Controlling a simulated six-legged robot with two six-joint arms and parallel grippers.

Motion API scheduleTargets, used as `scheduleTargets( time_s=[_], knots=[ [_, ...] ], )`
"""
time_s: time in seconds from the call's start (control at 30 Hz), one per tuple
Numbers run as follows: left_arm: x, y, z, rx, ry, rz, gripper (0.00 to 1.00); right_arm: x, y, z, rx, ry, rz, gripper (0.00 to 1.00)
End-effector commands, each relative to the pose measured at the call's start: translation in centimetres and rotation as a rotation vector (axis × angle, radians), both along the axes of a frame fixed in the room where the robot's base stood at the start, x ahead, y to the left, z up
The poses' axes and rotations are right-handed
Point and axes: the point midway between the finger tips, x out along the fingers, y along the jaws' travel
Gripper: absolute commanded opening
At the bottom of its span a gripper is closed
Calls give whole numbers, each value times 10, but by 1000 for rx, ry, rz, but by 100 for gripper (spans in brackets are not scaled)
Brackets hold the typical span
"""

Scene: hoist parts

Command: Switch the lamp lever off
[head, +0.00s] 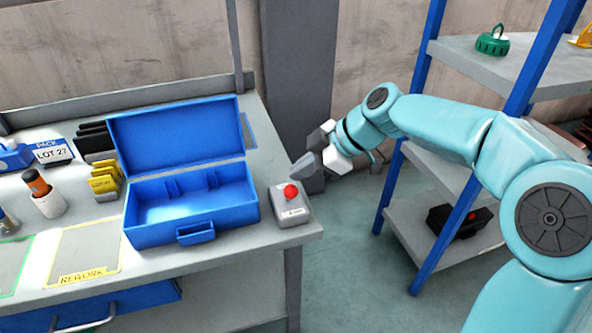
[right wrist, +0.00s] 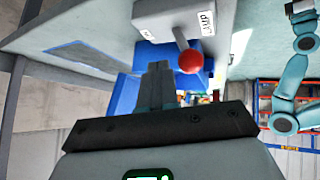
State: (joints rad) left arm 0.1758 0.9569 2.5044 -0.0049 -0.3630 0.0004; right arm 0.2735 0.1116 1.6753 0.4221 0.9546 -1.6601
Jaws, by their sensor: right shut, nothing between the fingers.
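The lamp lever is a short stem with a red ball knob (head: 291,192) on a small grey box (head: 298,213) at the right front corner of the workbench. The box bears a white label. My right gripper (head: 305,166) is shut and empty, above and behind the lever box, apart from the knob. In the right wrist view the closed fingers (right wrist: 158,82) point toward the box, with the red knob (right wrist: 190,61) just to their right. Whether the lever stands on or off I cannot tell. My left gripper is not seen.
An open blue case (head: 190,205) stands left of the lever box. Yellow cards (head: 104,180) and a white cup (head: 48,203) are farther left. A blue-posted shelf (head: 440,215) stands to the right, across a floor gap.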

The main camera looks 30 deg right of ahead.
Motion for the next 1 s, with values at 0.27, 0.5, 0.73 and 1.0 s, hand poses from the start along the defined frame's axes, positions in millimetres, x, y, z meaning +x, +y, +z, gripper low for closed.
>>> scheduleTargets(
  time_s=[0.27, 0.5, 0.73, 1.0],
  knots=[
    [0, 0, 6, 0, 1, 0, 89, 3, -1, 11, -2, -1, 0, 0],
    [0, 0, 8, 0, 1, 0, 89, 2, -1, 17, -1, 1, 0, 0],
    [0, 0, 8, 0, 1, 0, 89, 0, 0, 16, -1, 1, 0, 0],
    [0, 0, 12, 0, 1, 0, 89, 3, 2, 24, 0, -1, -1, 0]
  ],
)
